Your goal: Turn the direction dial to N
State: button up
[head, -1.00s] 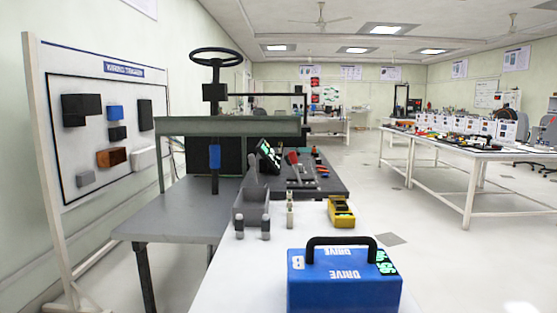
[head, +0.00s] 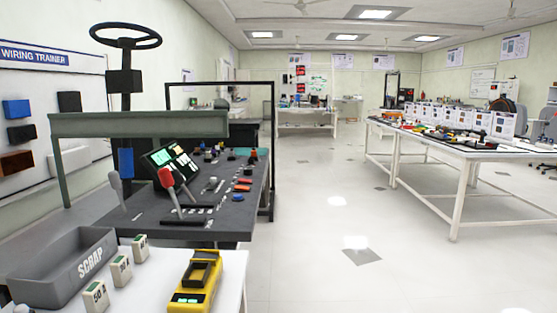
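The dark control console (head: 232,213) stands left of centre in the head view, with several small knobs, buttons and switches on its top. The direction dial cannot be told apart from the other small controls at this distance. A lever with a red grip (head: 166,178) and a lever with a grey grip (head: 115,182) stand up from the console's near part. A tilted display (head: 160,160) with green readouts sits behind the red lever. My gripper is not in view.
A white table in front carries a grey SCRAP bin (head: 60,272), several small pale blocks (head: 121,270) and a yellow device (head: 195,284). A steering wheel (head: 125,37) stands on a post at left. Open floor (head: 320,240) lies right of the console, before a long white table (head: 470,153).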

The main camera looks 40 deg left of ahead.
aim_at(247, 172)
jog(key=i, duration=1.7)
jog(key=u, duration=1.45)
jog(key=i, duration=2.2)
jog(key=u, duration=1.7)
